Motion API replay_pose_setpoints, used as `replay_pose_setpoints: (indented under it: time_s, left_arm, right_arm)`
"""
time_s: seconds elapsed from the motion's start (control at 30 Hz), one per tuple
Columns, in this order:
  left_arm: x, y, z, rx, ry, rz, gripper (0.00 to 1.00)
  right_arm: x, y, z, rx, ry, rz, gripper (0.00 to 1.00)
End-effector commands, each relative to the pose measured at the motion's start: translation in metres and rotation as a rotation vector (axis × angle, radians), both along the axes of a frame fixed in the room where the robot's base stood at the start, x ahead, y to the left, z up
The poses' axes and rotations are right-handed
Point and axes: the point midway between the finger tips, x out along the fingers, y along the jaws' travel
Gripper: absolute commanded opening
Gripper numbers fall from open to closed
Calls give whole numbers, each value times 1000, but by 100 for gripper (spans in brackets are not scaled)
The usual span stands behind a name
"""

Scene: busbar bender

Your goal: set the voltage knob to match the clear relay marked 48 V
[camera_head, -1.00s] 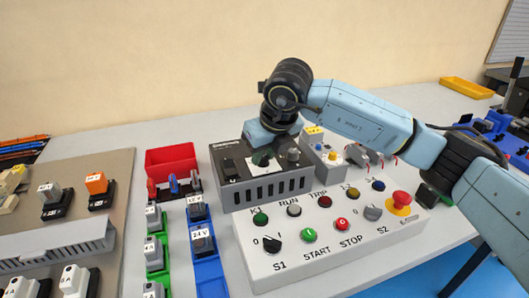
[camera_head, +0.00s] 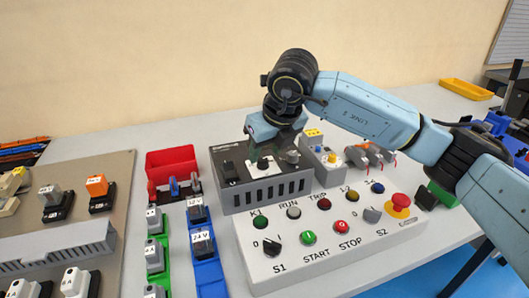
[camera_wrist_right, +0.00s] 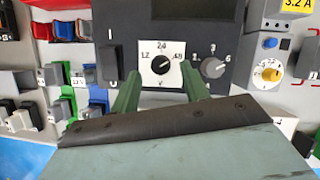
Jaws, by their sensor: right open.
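The voltage knob (camera_wrist_right: 161,65) is black on a white square dial marked 12, 24 and 48, on the dark control box (camera_head: 230,153). In the wrist view its white pointer line leans to the upper right, towards the 48 mark. My right gripper (camera_wrist_right: 160,90) is open, its green fingers apart on either side of the dial's lower part; no contact with the knob shows. In the head view the right gripper (camera_head: 262,155) hangs over the box front and hides the knob. No relay can be read as 48 V; relays on the blue rail (camera_head: 211,275) read 12 V and 24 V.
A second, grey knob (camera_wrist_right: 214,67) sits right of the dial, and a black rocker switch (camera_wrist_right: 110,62) left of it. The white button panel (camera_head: 330,262) with a red emergency stop (camera_head: 399,201) stands in front. A red bin (camera_head: 171,160) is behind the relay rails.

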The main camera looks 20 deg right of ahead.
Motion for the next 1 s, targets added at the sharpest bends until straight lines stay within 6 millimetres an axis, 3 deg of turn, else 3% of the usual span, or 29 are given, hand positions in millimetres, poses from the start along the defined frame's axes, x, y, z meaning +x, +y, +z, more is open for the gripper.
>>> replay_pose_setpoints:
  time_s: [0.2, 0.43, 0.63, 1.0]
  left_arm:
    - [-10, 15, -18, 18, 15, 2, 0]
    - [-21, 20, -36, 22, 28, -2, 0]
    - [-26, 21, -43, 22, 31, -5, 0]
    - [-26, 21, -44, 21, 31, -5, 0]
  right_arm:
    - [-18, -5, 51, 0, -5, 1, 45]
    - [-34, -10, 88, 0, -3, 1, 45]
    - [-39, -11, 100, 0, -1, 1, 45]
    - [-40, -11, 101, 0, -1, 0, 45]
